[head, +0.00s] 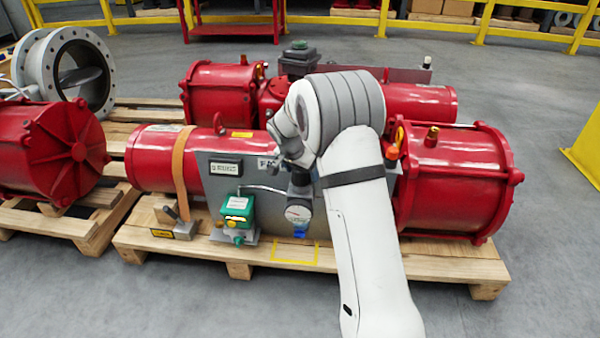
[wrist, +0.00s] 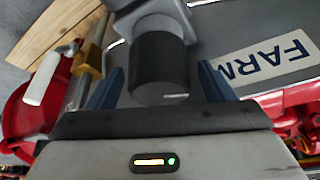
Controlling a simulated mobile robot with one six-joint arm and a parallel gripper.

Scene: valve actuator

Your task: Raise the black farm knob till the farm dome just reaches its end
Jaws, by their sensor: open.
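The black farm knob (wrist: 160,68), a short dark cylinder with a pale mark near its lower edge, stands out from a grey fitting (wrist: 150,25) in the wrist view. My gripper (wrist: 160,72) is open, its two blue fingers on either side of the knob. Gaps show between knob and fingers. A dark box with a green dome-like top (head: 299,45) stands behind; I cannot tell whether that is the farm dome.
The FARM label (wrist: 265,60) is on the grey panel beside the knob. Below my wrist in the head view are a round gauge (head: 298,214) and a green box (head: 237,209). Red cylinders (head: 455,178) flank the panel on a wooden pallet (head: 420,262).

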